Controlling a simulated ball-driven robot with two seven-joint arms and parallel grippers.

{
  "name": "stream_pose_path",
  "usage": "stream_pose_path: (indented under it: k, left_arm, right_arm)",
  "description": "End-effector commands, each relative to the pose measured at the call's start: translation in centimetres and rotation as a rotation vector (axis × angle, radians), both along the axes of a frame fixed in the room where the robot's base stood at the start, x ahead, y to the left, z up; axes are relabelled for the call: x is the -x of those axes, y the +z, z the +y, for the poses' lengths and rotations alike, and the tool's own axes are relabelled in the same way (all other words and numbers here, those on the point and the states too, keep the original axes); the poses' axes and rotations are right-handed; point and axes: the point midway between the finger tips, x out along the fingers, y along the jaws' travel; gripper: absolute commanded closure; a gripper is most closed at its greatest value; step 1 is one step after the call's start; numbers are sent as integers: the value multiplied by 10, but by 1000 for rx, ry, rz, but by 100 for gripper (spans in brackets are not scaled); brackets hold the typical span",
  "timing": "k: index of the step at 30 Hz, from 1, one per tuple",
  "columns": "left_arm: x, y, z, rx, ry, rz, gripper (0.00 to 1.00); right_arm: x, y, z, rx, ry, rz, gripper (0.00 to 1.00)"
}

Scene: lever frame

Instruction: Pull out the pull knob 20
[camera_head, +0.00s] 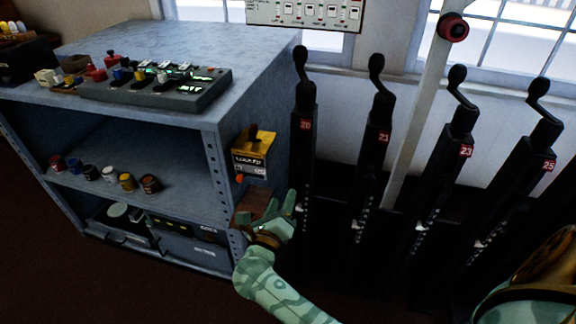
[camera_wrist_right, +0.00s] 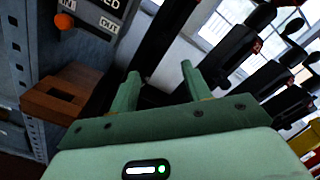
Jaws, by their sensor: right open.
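The black lever marked 20 (camera_head: 303,125) stands upright just right of the blue-grey cabinet. Its curved black handle with a rounded end (camera_head: 300,62) is at the top. I cannot tell for sure which part is the pull knob. My right gripper (camera_head: 283,204) is low in front of the lever's lower part, well below the handle, by the cabinet's corner. In the right wrist view its two green fingers (camera_wrist_right: 160,84) are apart with nothing between them. A dark post passes behind them. My left gripper is not in view.
The cabinet (camera_head: 130,45) carries a control box (camera_head: 165,85). A yellow box (camera_head: 253,152) with an orange knob (camera_wrist_right: 65,20) and a brown wooden block (camera_wrist_right: 62,95) are on its side, left of the gripper. Levers 21 (camera_head: 379,125), 23 (camera_head: 460,135) and 25 (camera_head: 540,140) stand to the right.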

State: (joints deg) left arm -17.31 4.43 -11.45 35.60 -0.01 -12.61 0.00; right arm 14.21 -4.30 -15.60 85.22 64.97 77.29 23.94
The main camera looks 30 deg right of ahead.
Motion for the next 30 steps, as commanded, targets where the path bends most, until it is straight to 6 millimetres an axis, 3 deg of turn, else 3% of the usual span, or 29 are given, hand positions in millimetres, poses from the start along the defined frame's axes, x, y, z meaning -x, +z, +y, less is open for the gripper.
stream_pose_path:
  k: [15, 21, 30]
  left_arm:
    - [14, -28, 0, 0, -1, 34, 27]
    - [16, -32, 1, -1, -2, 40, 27]
    - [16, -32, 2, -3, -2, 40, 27]
  right_arm:
    - [-79, -3, -93, 7, 0, 4, 52]
    - [-92, -2, -108, 6, 1, 4, 52]
    - [-94, 0, -111, 6, 1, 3, 52]
